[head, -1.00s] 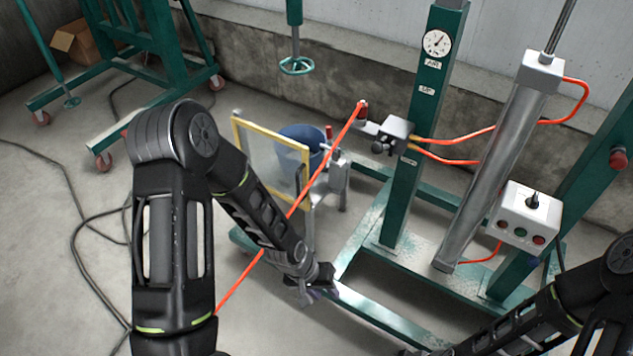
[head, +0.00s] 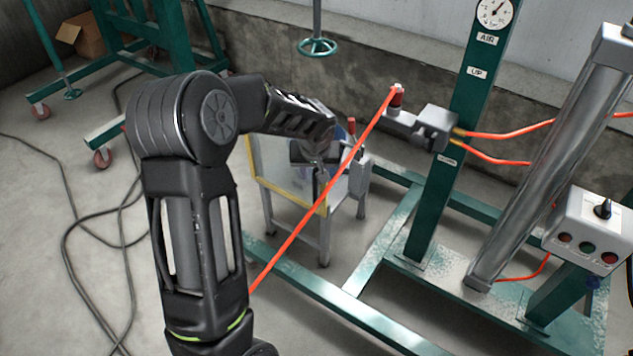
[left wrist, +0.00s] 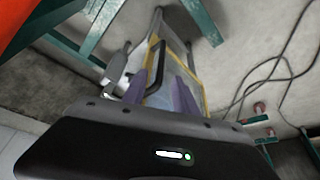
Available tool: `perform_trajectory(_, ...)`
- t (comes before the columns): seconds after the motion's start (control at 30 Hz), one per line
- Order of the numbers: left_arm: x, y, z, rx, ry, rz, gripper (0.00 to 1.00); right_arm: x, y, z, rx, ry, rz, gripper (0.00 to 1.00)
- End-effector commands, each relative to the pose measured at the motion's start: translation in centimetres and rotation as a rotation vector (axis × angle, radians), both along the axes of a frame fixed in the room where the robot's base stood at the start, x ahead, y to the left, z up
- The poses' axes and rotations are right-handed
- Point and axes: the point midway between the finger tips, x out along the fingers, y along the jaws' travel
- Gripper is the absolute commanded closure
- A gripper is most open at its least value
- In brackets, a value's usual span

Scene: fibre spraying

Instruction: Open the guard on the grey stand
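The guard (head: 288,193), a clear panel in a yellow frame, stands on the grey stand (head: 325,238), left of the green post. My left arm hides part of it. My left gripper (head: 318,168) is in front of the panel's upper right part, and its fingers are hard to make out there. In the left wrist view, its purple fingertips (left wrist: 160,95) are apart. The guard's pane (left wrist: 178,68) and black handle (left wrist: 152,58) lie just beyond them. I cannot tell whether the fingers touch the handle. My right gripper is out of view.
An orange hose (head: 330,187) crosses diagonally in front of the stand. A green frame (head: 335,307) with a post, grey cylinder (head: 530,160) and control box (head: 592,232) stands right. Black cables (head: 68,240) lie on the open floor at left.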

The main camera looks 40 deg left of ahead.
Motion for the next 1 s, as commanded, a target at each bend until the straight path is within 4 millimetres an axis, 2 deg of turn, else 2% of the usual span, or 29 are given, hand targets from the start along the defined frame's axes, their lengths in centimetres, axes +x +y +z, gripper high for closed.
perform_trajectory(0.3, 1.4, 1.0, -4.6, -0.001, 0.002, 0.000, 0.66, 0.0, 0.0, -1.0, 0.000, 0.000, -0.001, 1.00)
perform_trajectory(0.43, 1.9, 1.3, -6.0, -0.002, 0.001, 0.000, 0.66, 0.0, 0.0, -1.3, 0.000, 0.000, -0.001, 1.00)
perform_trajectory(0.8, 2.2, 1.5, -6.6, -0.002, -0.001, -0.001, 0.66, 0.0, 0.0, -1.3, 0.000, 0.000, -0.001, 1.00)
perform_trajectory(1.0, 2.2, 1.5, -6.5, -0.001, -0.001, 0.000, 0.81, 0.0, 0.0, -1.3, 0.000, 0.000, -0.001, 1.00)
